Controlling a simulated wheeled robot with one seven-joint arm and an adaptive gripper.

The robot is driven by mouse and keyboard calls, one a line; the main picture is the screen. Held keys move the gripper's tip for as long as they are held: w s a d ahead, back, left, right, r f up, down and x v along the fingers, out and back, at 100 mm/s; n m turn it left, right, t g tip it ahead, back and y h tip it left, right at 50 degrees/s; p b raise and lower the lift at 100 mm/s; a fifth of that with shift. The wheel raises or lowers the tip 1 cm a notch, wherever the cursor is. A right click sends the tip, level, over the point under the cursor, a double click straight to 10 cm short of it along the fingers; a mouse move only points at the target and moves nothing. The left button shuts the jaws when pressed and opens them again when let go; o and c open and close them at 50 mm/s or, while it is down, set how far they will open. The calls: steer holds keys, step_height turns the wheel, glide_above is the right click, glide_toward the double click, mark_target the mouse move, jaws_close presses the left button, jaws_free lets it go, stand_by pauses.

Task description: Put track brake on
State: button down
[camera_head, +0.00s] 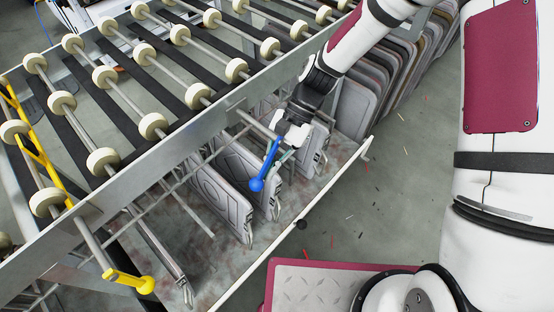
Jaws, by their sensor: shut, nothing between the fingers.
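A blue lever (265,167) with a round ball end hangs below the edge of the metal roller frame (175,150), near the middle of the head view. A yellow lever (130,281) with a round knob sticks out at the lower left of the frame. Neither carries a label I can read, so I cannot tell which is the track brake. My gripper (284,146) is shut and empty, right beside the upper part of the blue lever. Whether it touches the lever cannot be told. The lever's upper end is partly hidden by the gripper.
Rollers with cream wheels (153,126) run across the frame. Grey panels (228,190) stand upright below it in a tray with a raised rim (262,258). More panels (385,75) are stacked behind my arm. Open floor (400,180) lies to the right, with small scraps.

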steer(key=shift+s+a+r+g+y, duration=0.45)
steer(key=shift+s+g+y, duration=0.2)
steer(key=shift+g, duration=0.2)
steer(key=shift+s+a+r+g+y, duration=0.5)
steer(key=shift+s+g+y, duration=0.1)
steer(key=shift+g, duration=0.3)
steer(key=shift+s+a+r+g+y, duration=0.45)
steer(key=shift+s+g+y, duration=0.2)
steer(key=shift+g, duration=0.2)
steer(key=shift+f, duration=0.1)
steer(key=shift+w+f+b, duration=0.2)
steer(key=shift+f+b, duration=0.1)
steer(key=shift+b, duration=0.1)
step_height(320, 180, down, 3)
steer(key=w+b, duration=0.1)
steer(key=b, duration=0.1)
glide_toward(255, 178)
steer(key=shift+w+d+f+p, duration=0.25)
steer(key=shift+w+f+p, duration=0.1)
steer(key=shift+w+f, duration=0.65)
steer(key=shift+s+f, duration=0.1)
steer(key=shift+f, duration=0.05)
